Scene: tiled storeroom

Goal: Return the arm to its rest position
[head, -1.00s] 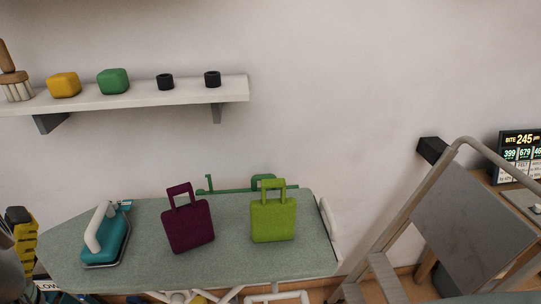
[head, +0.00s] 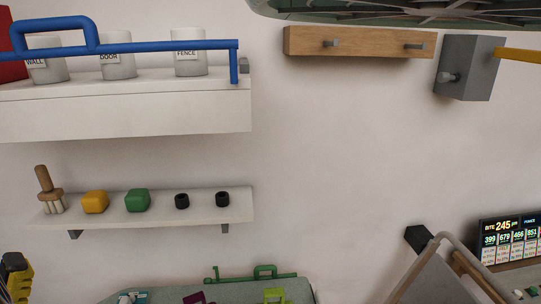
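At the lower left edge of the head view is a black and yellow part (head: 16,277), cut off by the frame. It looks like part of my arm or gripper, but I cannot make out fingertips or whether anything is held. The rest of my arm is out of view.
Above the board is a white shelf (head: 140,217) with a brush (head: 48,190), yellow block (head: 95,201), green block (head: 137,200) and two black rings. Higher is a white ledge (head: 130,120) with labelled cups and a blue rail (head: 160,47). The wall at centre right is clear.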

